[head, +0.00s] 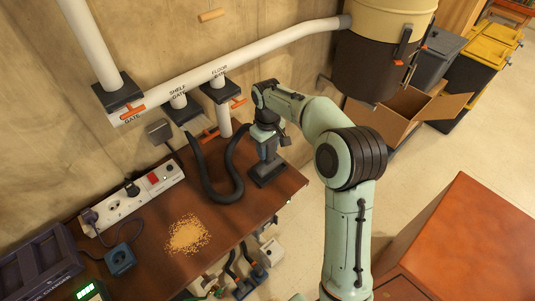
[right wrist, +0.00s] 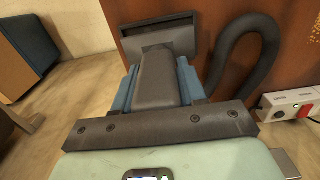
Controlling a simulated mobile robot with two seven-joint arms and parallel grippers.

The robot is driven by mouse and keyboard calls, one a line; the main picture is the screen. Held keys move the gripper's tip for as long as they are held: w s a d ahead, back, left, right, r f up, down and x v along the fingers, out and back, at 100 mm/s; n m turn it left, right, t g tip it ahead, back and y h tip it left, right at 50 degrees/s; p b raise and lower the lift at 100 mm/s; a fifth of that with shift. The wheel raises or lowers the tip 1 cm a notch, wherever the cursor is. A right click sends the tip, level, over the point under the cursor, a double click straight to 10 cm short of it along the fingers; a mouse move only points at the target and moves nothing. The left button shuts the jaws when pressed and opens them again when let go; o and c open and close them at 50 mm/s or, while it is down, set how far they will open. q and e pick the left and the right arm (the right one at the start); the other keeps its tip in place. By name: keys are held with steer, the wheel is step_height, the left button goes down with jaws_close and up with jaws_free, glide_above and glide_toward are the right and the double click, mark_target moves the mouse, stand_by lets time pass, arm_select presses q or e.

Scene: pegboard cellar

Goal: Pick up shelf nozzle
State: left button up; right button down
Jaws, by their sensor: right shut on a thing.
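The shelf nozzle (head: 269,172) is dark grey, with a wide flat foot, at the right end of the brown workbench in the head view. My right gripper (head: 266,143) is above it and shut on its tube. In the right wrist view the nozzle (right wrist: 158,78) stands between the two blue fingers of the gripper (right wrist: 158,90), its wide foot pointing away. I cannot tell whether the foot touches the bench. A dark hose (head: 219,198) loops beside the nozzle. My left gripper is not in view.
A power strip (head: 130,200), a heap of sawdust (head: 187,234) and a charger (head: 38,266) are on the workbench (head: 150,270). White pipes with labelled gates (head: 178,100) run along the wall behind. An open cardboard box (head: 405,105) and bins stand at right. Floor shows right of the bench.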

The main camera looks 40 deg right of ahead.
steer(key=r+p, duration=0.2)
steer(key=r, duration=1.3)
steer(key=shift+w, duration=0.2)
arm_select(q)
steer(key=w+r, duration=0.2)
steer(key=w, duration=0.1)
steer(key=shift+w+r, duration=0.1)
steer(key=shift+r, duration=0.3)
arm_select(e)
steer(key=shift+s+r, duration=0.2)
steer(key=shift+r, duration=0.55)
steer(key=shift+f, duration=0.1)
steer(key=shift+s+f+b, duration=0.1)
steer(key=shift+f+b, duration=0.65)
steer(key=shift+f, duration=0.95)
steer(key=shift+f+b, duration=0.75)
steer(key=shift+f, duration=1.3)
steer(key=shift+f+b, duration=1.6)
steer(key=shift+f, duration=2.55)
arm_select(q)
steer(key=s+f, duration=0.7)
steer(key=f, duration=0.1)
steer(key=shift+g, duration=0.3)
